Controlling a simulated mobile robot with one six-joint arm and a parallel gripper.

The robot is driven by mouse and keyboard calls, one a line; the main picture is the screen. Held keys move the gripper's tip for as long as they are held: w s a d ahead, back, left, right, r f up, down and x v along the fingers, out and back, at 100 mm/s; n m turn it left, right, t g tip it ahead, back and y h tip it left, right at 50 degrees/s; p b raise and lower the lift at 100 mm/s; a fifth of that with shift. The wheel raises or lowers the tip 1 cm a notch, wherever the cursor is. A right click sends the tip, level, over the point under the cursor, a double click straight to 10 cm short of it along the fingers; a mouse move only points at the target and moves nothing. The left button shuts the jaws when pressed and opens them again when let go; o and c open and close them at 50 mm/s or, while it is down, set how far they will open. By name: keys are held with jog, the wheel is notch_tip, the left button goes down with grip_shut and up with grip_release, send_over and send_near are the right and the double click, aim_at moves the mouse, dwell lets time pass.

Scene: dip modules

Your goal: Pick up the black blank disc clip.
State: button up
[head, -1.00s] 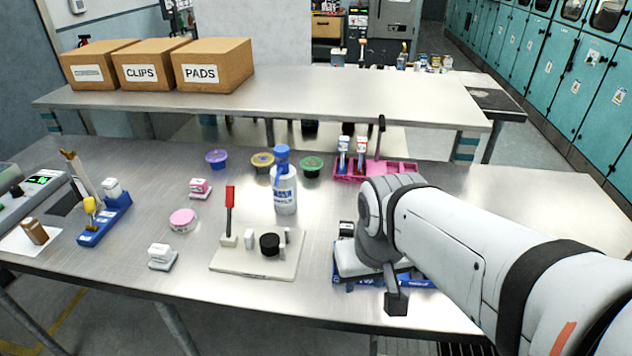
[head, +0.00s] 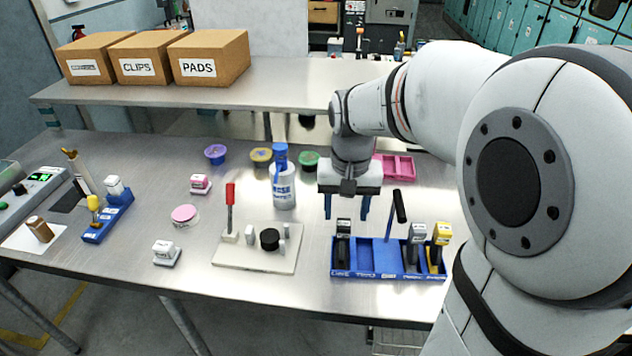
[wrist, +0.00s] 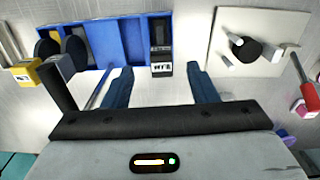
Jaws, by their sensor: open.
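A black clip (head: 342,250) with a small pale label stands in the left compartment of the blue tray (head: 368,273). I take it for the black blank disc clip, but cannot read its label for sure. In the wrist view the same clip (wrist: 161,40) shows at the tray's right end, between the finger lines. My gripper (head: 345,218) is open and empty, fingers pointing down, above and just behind the clip. In the wrist view its two blue fingers (wrist: 159,70) are spread, with the clip's labelled end near the gap. No contact shows.
In the tray, a grey-topped clip (head: 417,243) and a yellow-topped clip (head: 439,245) stand at right, near a black-handled tool (head: 396,212). A pale board (head: 255,257) with a red-handled tool (head: 230,205) lies left. A white-and-blue bottle (head: 284,188) and pink tray (head: 398,166) stand behind.

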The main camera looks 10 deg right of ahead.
aim_at(344, 222)
jog(key=shift+w+f, duration=0.1)
jog(key=shift+w, duration=0.3)
jog(key=shift+w+f, duration=0.1)
jog(key=shift+f, duration=0.25)
jog(key=f, duration=0.3)
jog(key=f+p, duration=0.1)
jog(key=f, duration=0.3)
jog(key=shift+w+d, duration=0.1)
jog(key=shift+w, duration=0.1)
jog(key=shift+c, duration=0.3)
grip_shut()
